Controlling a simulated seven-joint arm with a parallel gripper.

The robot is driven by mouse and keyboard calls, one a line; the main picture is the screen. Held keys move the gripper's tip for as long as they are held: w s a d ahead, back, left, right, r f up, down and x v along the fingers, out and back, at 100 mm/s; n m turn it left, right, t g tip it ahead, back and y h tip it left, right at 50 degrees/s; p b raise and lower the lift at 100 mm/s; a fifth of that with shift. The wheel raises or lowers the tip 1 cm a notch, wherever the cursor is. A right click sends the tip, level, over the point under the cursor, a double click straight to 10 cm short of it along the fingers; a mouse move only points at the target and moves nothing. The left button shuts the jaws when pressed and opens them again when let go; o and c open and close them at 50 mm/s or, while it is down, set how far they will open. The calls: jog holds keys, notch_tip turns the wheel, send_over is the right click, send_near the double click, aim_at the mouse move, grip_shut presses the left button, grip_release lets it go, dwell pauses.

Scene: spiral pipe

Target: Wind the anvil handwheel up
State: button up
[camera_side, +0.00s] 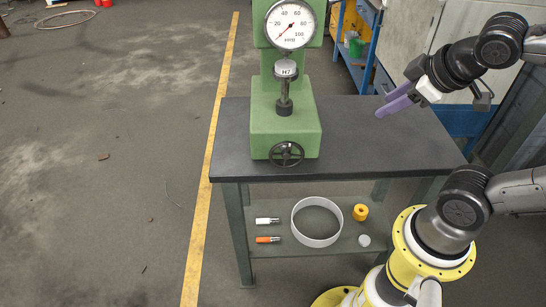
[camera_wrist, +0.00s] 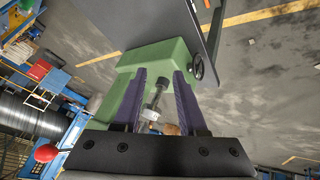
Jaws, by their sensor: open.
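The anvil handwheel (camera_side: 286,154) is a small dark spoked wheel on the front of the green hardness tester's base (camera_side: 265,128). It also shows in the wrist view (camera_wrist: 196,67), just beyond the right finger. The dark anvil post (camera_side: 285,103) rises above the base, below the indenter head marked H7 (camera_side: 286,70); a gap shows between them. My gripper (camera_side: 381,103) is open and empty, with purple fingers, above the table's right side. It is well to the right of the handwheel and higher than it. In the wrist view my fingers (camera_wrist: 160,76) point toward the tester.
The tester stands on a dark tabletop (camera_side: 400,140), clear on its right. The dial gauge (camera_side: 291,24) is above. The lower shelf (camera_side: 280,240) holds a white ring (camera_side: 317,241), a yellow part (camera_side: 360,212) and small cylinders. A blue rack (camera_side: 360,50) stands behind.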

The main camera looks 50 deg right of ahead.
jog(key=w+d+r+n+t+h, duration=0.2)
jog(key=w+d+r+n+t, duration=0.1)
jog(key=w+n, duration=0.3)
jog(key=n+g+y, duration=0.2)
jog(key=n+y, duration=0.6)
jog(key=n, duration=2.1)
send_over(271, 161)
jog(key=s+d, duration=0.3)
jog(key=d, duration=0.1)
notch_tip(271, 161, down, 5)
jog(key=f+n+g, duration=0.1)
jog(key=n, duration=0.1)
jog(key=f+n+g, duration=0.1)
jog(key=f+n, duration=0.1)
jog(key=f+n+g, duration=0.2)
jog(key=n, duration=0.1)
jog(key=shift+s+f+h, duration=0.2)
jog(key=shift+s+h, duration=0.1)
jog(key=shift+d+f+n+g, duration=0.15)
jog(key=shift+f+n+g, duration=0.1)
jog(key=shift+n+g, duration=0.05)
jog(key=shift+f, duration=0.25)
jog(key=x, duration=1.3)
